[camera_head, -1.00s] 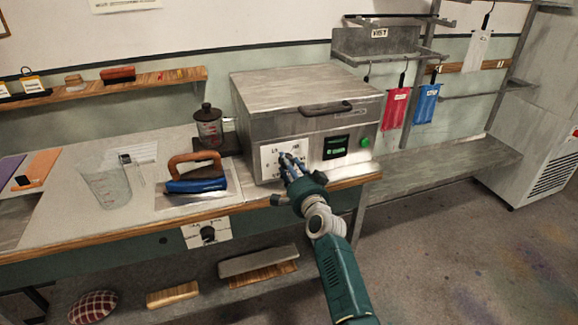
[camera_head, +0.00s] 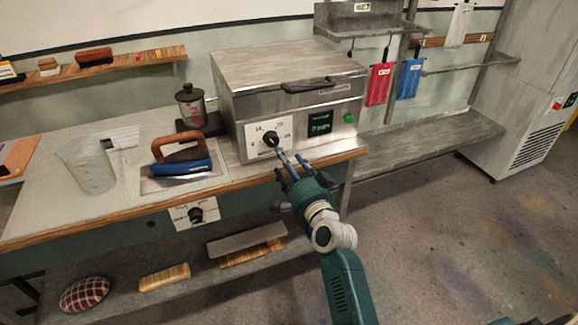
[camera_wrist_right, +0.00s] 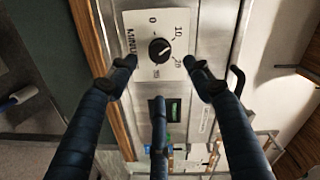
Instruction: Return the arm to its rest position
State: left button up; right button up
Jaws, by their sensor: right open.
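My right arm reaches in from the bottom of the head view. Its gripper (camera_head: 291,165) is open and empty, just in front of the steel machine (camera_head: 290,85) on the bench. The machine's black dial (camera_head: 270,138) sits on a white plate and is clear of the fingers. In the right wrist view the open fingers of the gripper (camera_wrist_right: 165,80) spread on either side of the dial (camera_wrist_right: 159,49), with a third finger below it. The dial's plate carries numbers and lettering. My left gripper is not in view.
A blue iron (camera_head: 182,160), a clear beaker (camera_head: 90,168) and a lidded jar (camera_head: 190,105) stand on the bench (camera_head: 120,215). A lower shelf holds blocks and a checked cushion (camera_head: 84,294). Red (camera_head: 380,83) and blue (camera_head: 409,79) pouches hang behind. The floor at right is free.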

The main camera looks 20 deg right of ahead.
jog(key=shift+s, duration=0.7)
